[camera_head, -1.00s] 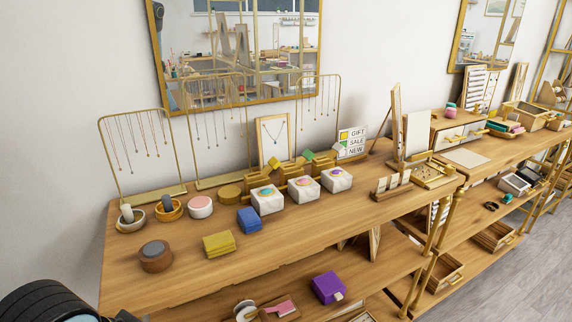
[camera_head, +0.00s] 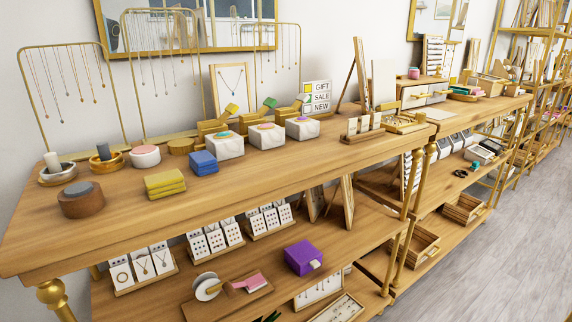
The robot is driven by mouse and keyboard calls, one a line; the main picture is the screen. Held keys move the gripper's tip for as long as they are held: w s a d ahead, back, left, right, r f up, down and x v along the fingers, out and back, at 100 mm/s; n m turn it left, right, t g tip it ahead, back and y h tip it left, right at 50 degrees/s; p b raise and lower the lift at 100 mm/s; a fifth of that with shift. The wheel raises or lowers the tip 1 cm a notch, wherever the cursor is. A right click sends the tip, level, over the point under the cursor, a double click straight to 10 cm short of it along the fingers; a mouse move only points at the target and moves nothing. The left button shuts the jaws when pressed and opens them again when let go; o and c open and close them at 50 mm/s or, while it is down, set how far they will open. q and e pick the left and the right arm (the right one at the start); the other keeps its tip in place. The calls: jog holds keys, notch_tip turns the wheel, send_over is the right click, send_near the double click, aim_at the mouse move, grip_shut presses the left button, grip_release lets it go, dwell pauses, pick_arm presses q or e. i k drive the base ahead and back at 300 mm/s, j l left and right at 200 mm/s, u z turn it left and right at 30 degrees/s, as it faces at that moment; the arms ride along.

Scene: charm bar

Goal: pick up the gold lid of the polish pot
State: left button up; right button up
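No pot can be picked out for certain as the polish pot. A low round gold-coloured piece (camera_head: 181,146) stands on the upper wooden shelf, between a white round pot with a pink top (camera_head: 145,156) and the white marbled boxes. I cannot tell whether its top is a separate lid. A brown round pot with a grey top (camera_head: 81,200) stands near the front left of the shelf. Neither of my grippers is in view.
The upper shelf (camera_head: 250,173) also carries yellow stacked pieces (camera_head: 165,183), a blue stack (camera_head: 203,162), marbled boxes (camera_head: 225,147) and necklace stands (camera_head: 75,100). Its front strip is mostly clear. A purple box (camera_head: 303,257) is on the lower shelf. Grey floor lies at right.

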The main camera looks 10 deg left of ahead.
aim_at(184, 145)
jog(key=u, duration=1.4)
jog(key=i+l+u, duration=0.15)
jog(key=u, duration=0.25)
jog(key=i+l+u, duration=0.2)
jog(key=u, duration=0.15)
